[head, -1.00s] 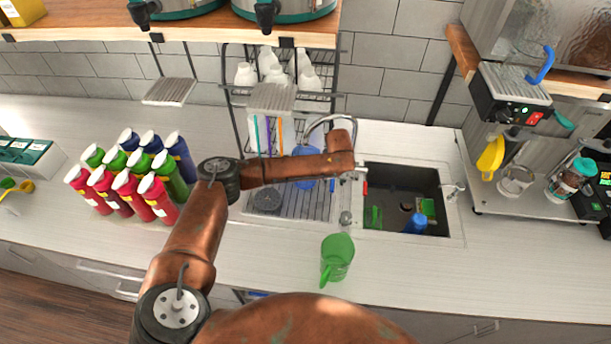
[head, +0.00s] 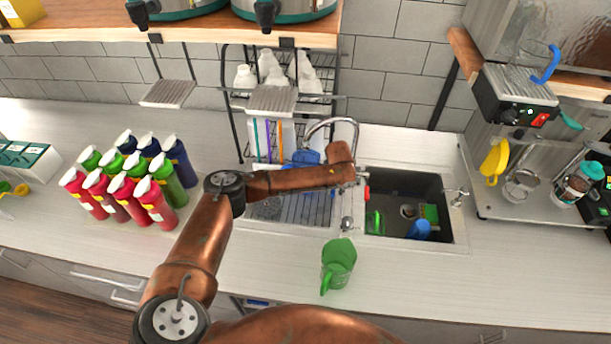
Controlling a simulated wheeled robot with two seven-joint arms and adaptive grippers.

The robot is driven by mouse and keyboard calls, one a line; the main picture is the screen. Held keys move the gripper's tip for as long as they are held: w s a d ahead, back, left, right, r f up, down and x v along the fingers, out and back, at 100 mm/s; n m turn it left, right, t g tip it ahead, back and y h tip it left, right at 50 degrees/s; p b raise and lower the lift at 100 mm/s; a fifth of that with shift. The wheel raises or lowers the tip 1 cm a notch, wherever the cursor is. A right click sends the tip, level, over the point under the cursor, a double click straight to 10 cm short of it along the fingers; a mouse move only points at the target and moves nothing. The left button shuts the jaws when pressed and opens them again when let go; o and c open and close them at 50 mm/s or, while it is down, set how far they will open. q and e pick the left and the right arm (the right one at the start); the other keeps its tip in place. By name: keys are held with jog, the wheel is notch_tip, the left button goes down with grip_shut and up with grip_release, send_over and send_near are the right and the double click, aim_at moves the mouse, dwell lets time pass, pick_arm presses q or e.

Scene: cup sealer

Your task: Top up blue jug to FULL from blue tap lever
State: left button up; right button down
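A blue object (head: 306,157), possibly the blue jug, shows above my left forearm by the drying rack. The arm hides its lower part. Another blue object (head: 419,230) lies in the sink; its shape is unclear. The chrome tap (head: 333,121) arches behind my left wrist. A small red lever (head: 366,192) shows at the sink's left edge. I cannot make out a blue lever. My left gripper (head: 361,172) is at the wrist's far end, near the tap and sink's back left corner. Its fingers are mostly hidden. My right gripper is out of view.
A green jug (head: 338,266) stands on the counter before the sink (head: 461,240). Several coloured bottles (head: 130,175) stand at left. A clear jug with a blue handle (head: 547,65) sits on the machine (head: 515,97) at right. The front counter right of the green jug is clear.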

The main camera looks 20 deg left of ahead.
pick_arm(q)
grip_shut()
jog(key=shift+r, duration=0.15)
